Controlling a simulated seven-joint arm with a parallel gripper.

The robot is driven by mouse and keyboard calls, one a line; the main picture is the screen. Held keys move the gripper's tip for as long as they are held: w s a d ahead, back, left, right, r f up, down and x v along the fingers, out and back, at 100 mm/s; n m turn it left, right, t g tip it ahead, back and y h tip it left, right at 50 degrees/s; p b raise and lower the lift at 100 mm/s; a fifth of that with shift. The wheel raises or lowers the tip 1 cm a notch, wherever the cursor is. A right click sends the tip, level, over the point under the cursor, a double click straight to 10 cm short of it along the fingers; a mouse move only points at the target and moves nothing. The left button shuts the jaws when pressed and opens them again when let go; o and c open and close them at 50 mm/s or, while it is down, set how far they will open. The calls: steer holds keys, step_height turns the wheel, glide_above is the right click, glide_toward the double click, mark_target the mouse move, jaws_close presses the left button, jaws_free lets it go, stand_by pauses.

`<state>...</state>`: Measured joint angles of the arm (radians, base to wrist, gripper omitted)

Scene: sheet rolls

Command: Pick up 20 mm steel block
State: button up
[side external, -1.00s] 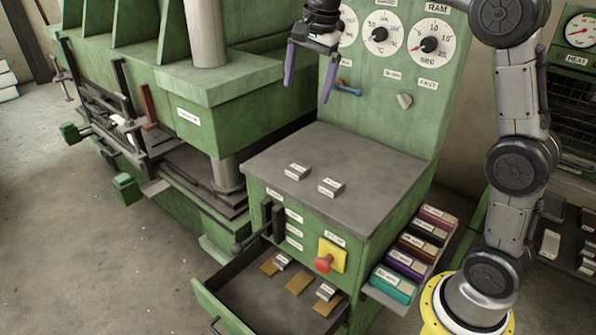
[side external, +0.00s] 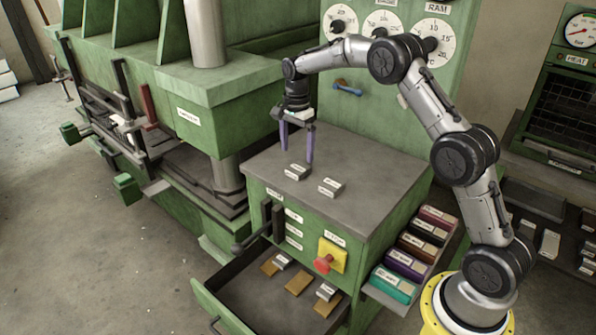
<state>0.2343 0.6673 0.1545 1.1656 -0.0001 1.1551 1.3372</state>
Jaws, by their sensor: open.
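Two small grey steel blocks with white labels lie apart on the dark top of the green cabinet: a left block (side external: 298,172) and a right block (side external: 331,187). Two similar blocks lie in the open drawer, one at its back (side external: 283,261) and one near its right side (side external: 326,291). The labels are too small to read, so I cannot tell which block is the 20 mm one. My gripper (side external: 297,157) points down with its purple fingers apart and empty. It appears just above and behind the left block; contact cannot be made out.
The open drawer (side external: 240,300) also holds brown pieces (side external: 298,284). A yellow box with a red button (side external: 332,256) is on the cabinet front. Coloured labelled cases (side external: 412,262) stand at its right. The dial panel (side external: 385,80) rises behind. The cabinet top (side external: 365,155) is otherwise clear.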

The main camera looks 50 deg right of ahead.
mark_target(298, 168)
steer(key=shift+w+d+f, duration=0.1)
steer(key=shift+d+f, duration=0.1)
steer(key=shift+f, duration=1.45)
steer(key=shift+w+d+f, duration=0.1)
steer(key=shift+d+f, duration=0.1)
steer(key=shift+f, duration=1.4)
jaws_close()
steer(key=shift+r, duration=0.15)
